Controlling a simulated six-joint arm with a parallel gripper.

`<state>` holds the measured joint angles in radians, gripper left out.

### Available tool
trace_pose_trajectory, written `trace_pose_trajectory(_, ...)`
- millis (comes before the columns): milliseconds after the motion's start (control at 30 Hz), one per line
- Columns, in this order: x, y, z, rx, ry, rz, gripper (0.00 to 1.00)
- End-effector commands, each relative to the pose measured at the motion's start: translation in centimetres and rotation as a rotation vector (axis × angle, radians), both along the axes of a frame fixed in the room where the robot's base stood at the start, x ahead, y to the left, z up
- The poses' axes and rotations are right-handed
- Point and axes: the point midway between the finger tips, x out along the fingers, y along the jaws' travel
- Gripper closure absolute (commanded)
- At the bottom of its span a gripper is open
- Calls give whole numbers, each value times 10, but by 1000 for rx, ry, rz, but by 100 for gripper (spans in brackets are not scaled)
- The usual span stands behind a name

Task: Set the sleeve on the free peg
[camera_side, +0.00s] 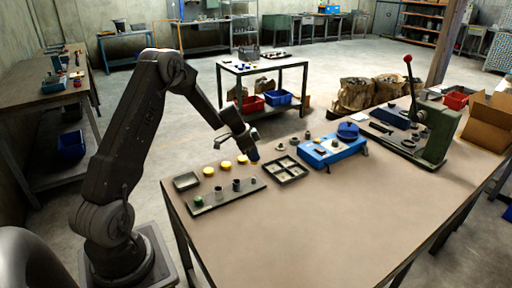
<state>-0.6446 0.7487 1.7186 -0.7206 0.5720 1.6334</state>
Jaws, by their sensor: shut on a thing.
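My gripper (250,150) hangs above the table near its far left edge, just right of the yellow discs. It is shut on a small dark, bluish piece (254,156), probably the sleeve; the fingers hide much of it. A long dark board (207,208) lies in front of the gripper. On it stand a green piece (198,201) at the left end, two dark upright cylinders (220,193) (236,185) and a small short post (253,181) near the right end. I cannot tell which of these is a bare peg. The held piece is apart from the board.
The table's front (330,225) is clear.

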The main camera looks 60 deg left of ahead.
Motion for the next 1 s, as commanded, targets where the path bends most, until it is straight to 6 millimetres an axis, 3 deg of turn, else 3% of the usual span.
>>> trace_pose_trajectory(167,-9,-11,-8,4,4,2,95)
trace_pose_trajectory(700,-9,-11,-46,4,4,3,95)
trace_pose_trajectory(1000,-8,-11,-51,5,2,3,95)
